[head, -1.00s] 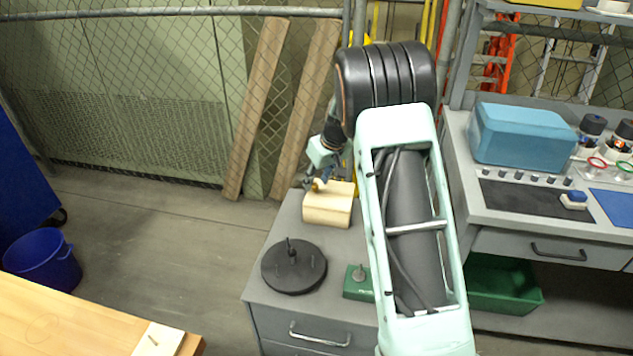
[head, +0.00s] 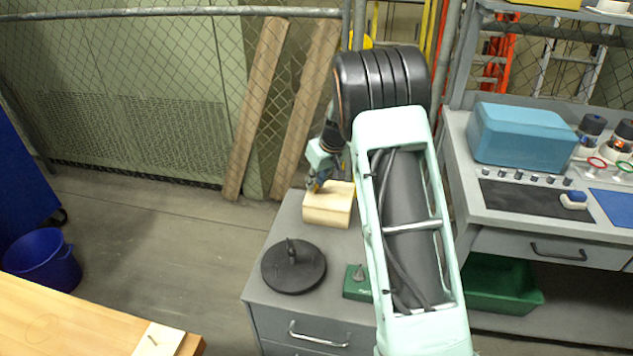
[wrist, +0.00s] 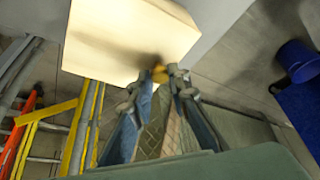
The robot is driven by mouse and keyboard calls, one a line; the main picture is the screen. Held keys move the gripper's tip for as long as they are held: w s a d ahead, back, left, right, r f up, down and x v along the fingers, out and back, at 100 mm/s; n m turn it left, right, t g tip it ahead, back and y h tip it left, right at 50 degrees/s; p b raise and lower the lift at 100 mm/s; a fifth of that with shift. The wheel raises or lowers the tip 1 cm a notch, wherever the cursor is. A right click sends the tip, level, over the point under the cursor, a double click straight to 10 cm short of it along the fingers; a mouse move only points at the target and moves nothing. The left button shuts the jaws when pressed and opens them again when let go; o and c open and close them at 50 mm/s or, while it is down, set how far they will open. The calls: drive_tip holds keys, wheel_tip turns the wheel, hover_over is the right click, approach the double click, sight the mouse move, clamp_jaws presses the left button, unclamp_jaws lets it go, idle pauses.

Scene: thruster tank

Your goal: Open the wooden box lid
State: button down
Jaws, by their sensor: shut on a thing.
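The wooden box (head: 328,207) is pale wood and stands on the grey drawer cabinet, with its lid looking closed. In the wrist view the box (wrist: 125,35) fills the upper left, with a small yellow-brass knob or clasp (wrist: 159,73) at its edge. My gripper (head: 315,186) is at the box's far left edge in the head view. In the wrist view my gripper (wrist: 166,78) has its fingertips close together on the brass piece. The fingertips partly hide that piece.
On the same cabinet (head: 262,283) are a black round disc (head: 293,268) with an upright post and a green block (head: 356,284). A blue bucket (head: 42,262) stands on the floor at left. A workbench with a teal case (head: 522,138) is at right.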

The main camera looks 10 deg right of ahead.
drive_tip(key=s+d+b, duration=0.4)
drive_tip(key=d+b, duration=0.1)
drive_tip(key=d, duration=0.6)
drive_tip(key=shift+s, duration=0.25)
drive_tip(key=c, duration=1.8)
unclamp_jaws()
drive_tip(key=v, duration=1.2)
